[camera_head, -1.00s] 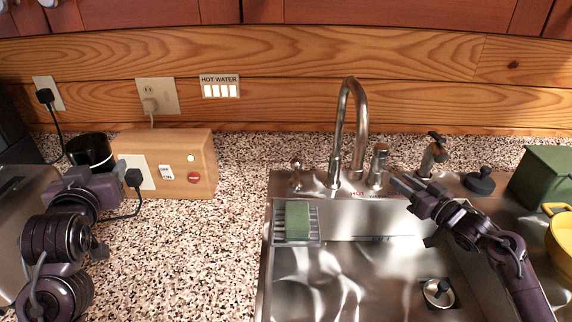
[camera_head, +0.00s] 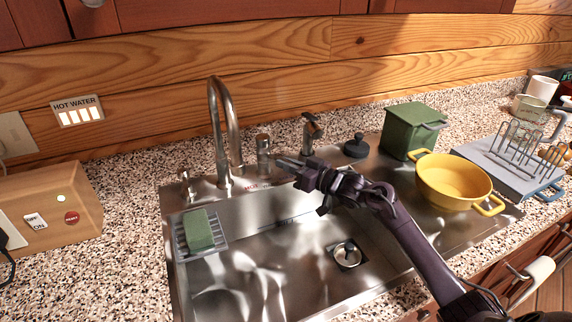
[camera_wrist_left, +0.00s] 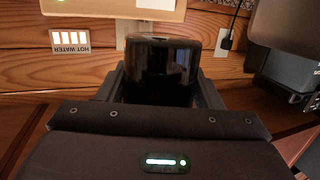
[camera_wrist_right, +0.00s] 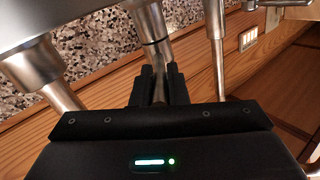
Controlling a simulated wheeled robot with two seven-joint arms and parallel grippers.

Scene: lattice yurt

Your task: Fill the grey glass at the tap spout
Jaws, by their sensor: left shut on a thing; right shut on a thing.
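The grey glass (camera_wrist_left: 160,62), a dark, glossy cylinder, sits between the fingers of my left gripper (camera_wrist_left: 158,88) in the left wrist view. That gripper is shut on it; neither shows in the head view now. The tap spout (camera_head: 216,112) is a tall steel gooseneck at the sink's back edge. Right of its base stands a short steel tap handle (camera_head: 263,146). My right gripper (camera_head: 284,163) reaches it from the right. In the right wrist view its fingers (camera_wrist_right: 160,82) are shut on the handle's thin metal part. No water stream is visible.
The steel sink (camera_head: 285,265) holds a green sponge (camera_head: 198,230) on a rack and a drain (camera_head: 346,253). A wooden switch box (camera_head: 60,210) stands left. A green bin (camera_head: 410,130), yellow pot (camera_head: 455,180) and dish rack (camera_head: 520,150) stand right. Counter between box and sink is clear.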

